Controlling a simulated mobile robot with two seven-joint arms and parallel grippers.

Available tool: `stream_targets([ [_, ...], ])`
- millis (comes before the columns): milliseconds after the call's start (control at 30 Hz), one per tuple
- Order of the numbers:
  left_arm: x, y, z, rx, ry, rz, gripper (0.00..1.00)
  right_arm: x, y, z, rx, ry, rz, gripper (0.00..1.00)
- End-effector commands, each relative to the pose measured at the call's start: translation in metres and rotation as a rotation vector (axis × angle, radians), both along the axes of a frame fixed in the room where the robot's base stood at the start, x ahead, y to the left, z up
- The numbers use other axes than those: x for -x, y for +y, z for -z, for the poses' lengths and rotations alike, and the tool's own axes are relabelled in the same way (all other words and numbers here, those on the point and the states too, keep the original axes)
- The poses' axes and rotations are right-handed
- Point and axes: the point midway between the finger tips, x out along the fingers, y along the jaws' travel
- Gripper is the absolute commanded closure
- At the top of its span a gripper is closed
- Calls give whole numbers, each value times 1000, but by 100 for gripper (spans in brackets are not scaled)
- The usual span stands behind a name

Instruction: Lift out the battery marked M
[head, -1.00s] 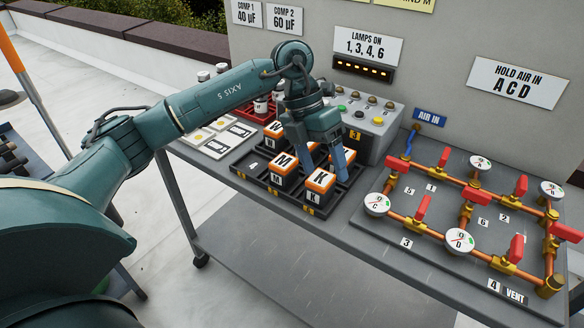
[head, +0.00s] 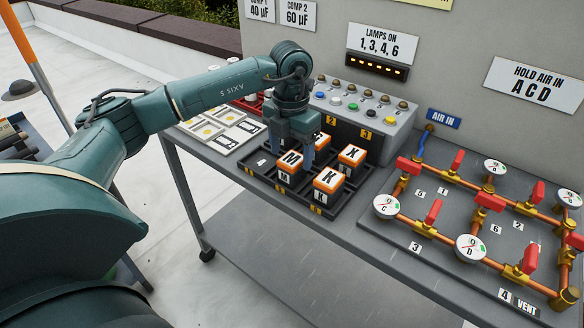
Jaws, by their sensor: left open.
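The battery marked M (head: 289,172), black with an orange and white top, stands upright in the black tray (head: 253,187). My left gripper (head: 292,155) points down at it, its open fingers at either side of its top. I cannot tell whether they touch it. The battery marked K (head: 328,187) stands in front and to the right. The battery marked X (head: 351,158) stands at the back right. Another battery (head: 321,141) is mostly hidden behind my left gripper. My right gripper is not in view.
A grey box with lamps and coloured buttons (head: 372,128) stands close behind the tray. Copper pipes with red valves (head: 459,250) fill the bench's right side. Cards with printed marks (head: 222,131) lie left of the tray. Bare bench (head: 345,235) shows in front.

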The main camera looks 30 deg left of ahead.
Motion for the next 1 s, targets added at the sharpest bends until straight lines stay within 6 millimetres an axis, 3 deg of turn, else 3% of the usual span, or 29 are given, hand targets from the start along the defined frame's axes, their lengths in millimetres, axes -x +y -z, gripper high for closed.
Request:
stream_targets([
  [233, -1, -2, 35, 2, 3, -1, 31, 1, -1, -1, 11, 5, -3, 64],
  [533, -1, -2, 40, 1, 0, 0, 31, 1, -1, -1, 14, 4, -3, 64],
  [1000, -1, -2, 39, 1, 0, 1, 69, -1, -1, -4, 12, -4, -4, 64],
])
